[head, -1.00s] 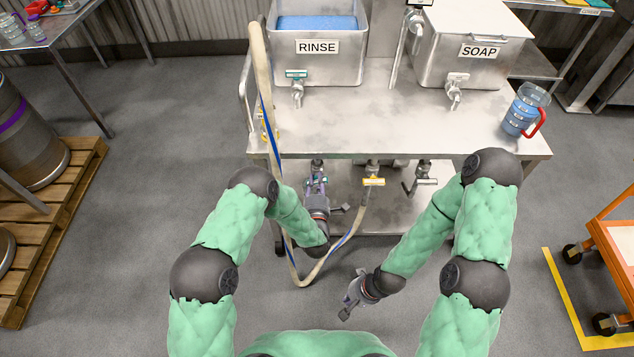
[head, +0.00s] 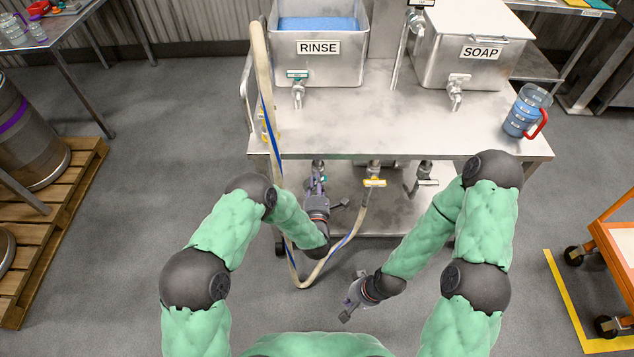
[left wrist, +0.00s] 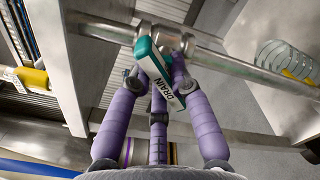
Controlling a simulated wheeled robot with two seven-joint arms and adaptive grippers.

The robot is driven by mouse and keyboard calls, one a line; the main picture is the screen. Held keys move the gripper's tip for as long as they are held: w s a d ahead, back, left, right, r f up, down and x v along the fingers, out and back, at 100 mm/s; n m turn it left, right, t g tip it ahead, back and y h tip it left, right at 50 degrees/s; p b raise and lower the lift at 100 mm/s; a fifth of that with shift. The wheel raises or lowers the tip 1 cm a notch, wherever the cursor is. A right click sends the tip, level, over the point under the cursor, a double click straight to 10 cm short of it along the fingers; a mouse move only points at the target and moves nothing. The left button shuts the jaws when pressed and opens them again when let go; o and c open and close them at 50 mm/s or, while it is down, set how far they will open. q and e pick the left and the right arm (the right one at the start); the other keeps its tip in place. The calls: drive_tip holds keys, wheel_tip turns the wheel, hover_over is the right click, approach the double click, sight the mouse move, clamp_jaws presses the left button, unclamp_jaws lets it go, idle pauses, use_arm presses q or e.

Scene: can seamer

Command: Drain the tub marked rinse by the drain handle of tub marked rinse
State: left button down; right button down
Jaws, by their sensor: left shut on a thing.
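The steel tub marked RINSE (head: 338,70) stands at the back of the steel table, with blue liquid inside. A teal handle marked DRAIN (left wrist: 160,75) sits at a steel pipe and is slanted in the left wrist view. My left gripper (head: 317,190) is below the table's front edge, under the rinse tub; in the left wrist view its purple fingers (left wrist: 155,85) are closed on the drain handle. The fingers hide part of the handle in the head view. My right gripper (head: 349,301) is lower, in front of the table, open and empty.
A hose (head: 262,75) with a blue stripe hangs down beside my left forearm. A yellow-handled valve (head: 374,183) and another valve (head: 427,183) are to the right under the table. The soap tub (head: 468,60) and a blue-filled jug (head: 524,112) stand on top.

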use_arm(q)
drive_tip(key=c, duration=1.1)
unclamp_jaws()
drive_tip(key=s, duration=1.2)
